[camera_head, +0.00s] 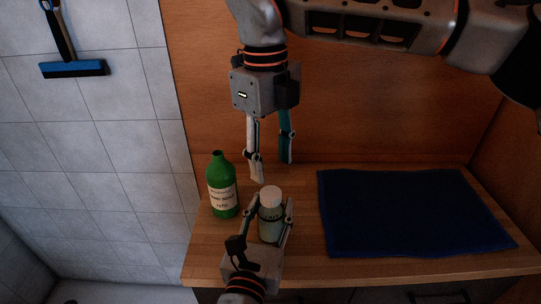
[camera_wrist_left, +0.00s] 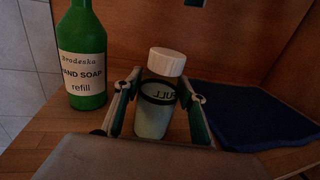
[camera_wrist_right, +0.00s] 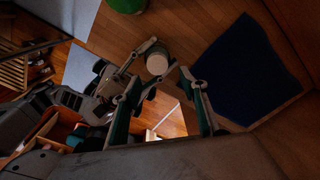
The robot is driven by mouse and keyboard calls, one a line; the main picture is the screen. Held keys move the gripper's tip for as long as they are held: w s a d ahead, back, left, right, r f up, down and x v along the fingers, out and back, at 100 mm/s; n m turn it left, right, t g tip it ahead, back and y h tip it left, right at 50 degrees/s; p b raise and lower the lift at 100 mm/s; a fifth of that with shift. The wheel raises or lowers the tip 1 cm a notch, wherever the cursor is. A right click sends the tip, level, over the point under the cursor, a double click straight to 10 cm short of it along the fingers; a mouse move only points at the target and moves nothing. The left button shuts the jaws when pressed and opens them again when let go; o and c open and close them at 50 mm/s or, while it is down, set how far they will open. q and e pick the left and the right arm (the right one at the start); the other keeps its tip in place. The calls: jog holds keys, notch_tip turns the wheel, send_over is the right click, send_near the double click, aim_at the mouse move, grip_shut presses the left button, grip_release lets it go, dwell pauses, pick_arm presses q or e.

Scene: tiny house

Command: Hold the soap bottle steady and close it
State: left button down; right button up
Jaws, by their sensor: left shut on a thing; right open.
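The soap bottle (camera_head: 270,228) is small and pale green with a dark ring near its top. It stands upright on the wooden counter. A white cap (camera_head: 270,196) sits on top; I cannot tell whether it is screwed tight. My left gripper (camera_head: 268,214) is shut around the bottle's body, one finger on each side. The bottle (camera_wrist_left: 152,120) and cap (camera_wrist_left: 166,62) also show in the left wrist view. My right gripper (camera_head: 271,164) points down, open and empty, above and behind the cap. In the right wrist view the cap (camera_wrist_right: 157,64) appears beyond its fingertips.
A green hand soap refill bottle (camera_head: 222,186) stands open-topped just left of the soap bottle. A dark blue mat (camera_head: 410,212) lies on the counter (camera_head: 300,262) to the right. A wooden panel (camera_head: 370,115) rises behind. A squeegee (camera_head: 74,68) hangs on the tiled wall.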

aim_at(271, 193)
jog(key=n, duration=0.4)
jog(key=shift+s+a+r+y, duration=0.1)
jog(key=shift+s+r+y, duration=0.1)
jog(key=shift+r+y, duration=0.1)
jog(key=shift+f, duration=0.15)
jog(key=shift+f, duration=3.9)
jog(key=c, duration=1.1)
jog(key=shift+c, duration=0.3)
jog(key=o, duration=1.3)
